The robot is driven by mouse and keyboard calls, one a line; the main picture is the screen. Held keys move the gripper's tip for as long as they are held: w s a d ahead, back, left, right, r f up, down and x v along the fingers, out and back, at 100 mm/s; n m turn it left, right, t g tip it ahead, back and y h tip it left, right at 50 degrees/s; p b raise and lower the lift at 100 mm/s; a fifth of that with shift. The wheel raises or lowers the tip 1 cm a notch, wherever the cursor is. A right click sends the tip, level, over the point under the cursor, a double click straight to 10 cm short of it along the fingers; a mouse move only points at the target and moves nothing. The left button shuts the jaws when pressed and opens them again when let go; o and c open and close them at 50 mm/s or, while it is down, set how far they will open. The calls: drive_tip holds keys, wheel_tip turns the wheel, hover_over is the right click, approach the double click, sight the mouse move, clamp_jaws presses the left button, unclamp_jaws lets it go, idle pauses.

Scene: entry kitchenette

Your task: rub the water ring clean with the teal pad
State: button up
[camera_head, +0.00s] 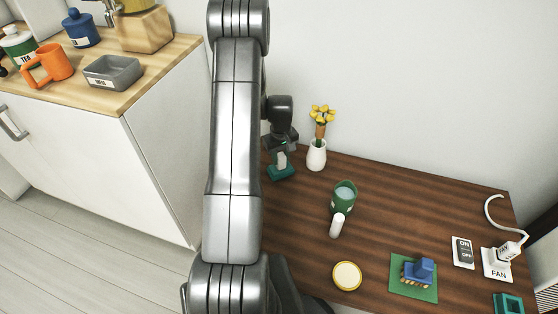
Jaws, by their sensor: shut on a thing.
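The teal pad (281,173) is at the back left of the dark wooden table, just left of the white vase. A pale upright part, perhaps its grip, shows above it. My gripper (282,153) is above the pad and shut on it. At this size I cannot tell whether the pad touches the table or hangs just above it. I cannot make out the water ring; my arm hides the left part of the table.
A counter (150,75) stands left.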

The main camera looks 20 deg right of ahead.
drive_tip(key=shift+w+d, duration=0.6)
drive_tip(key=shift+w, duration=0.15)
drive_tip(key=shift+f, duration=0.1)
drive_tip(key=shift+s+a+f+b, duration=0.15)
drive_tip(key=shift+s+a+b, duration=0.2)
drive_tip(key=shift+s+a, duration=0.55)
drive_tip(key=shift+s+a+f+b, duration=0.1)
drive_tip(key=shift+s+a+b, duration=0.2)
drive_tip(key=shift+s+a, duration=0.55)
drive_tip(key=shift+s+a+r+b, duration=0.15)
drive_tip(key=shift+s+a, duration=0.45)
drive_tip(key=shift+s, duration=0.35)
drive_tip(key=shift+s+a+b, duration=0.2)
drive_tip(key=shift+s+a, duration=0.35)
drive_tip(key=shift+s, duration=0.45)
drive_tip(key=shift+s+a+r+b, duration=0.15)
drive_tip(key=shift+s+a, duration=0.45)
drive_tip(key=shift+s, duration=0.35)
drive_tip(key=shift+f, duration=0.1)
wheel_tip(320, 180, up, 6)
drive_tip(key=p, duration=0.4)
drive_tip(key=shift+w+d, duration=0.15)
drive_tip(key=shift+w, duration=0.1)
drive_tip(key=shift+r, duration=0.2)
drive_tip(key=shift+r+p, duration=1.1)
drive_tip(key=shift+r, duration=0.35)
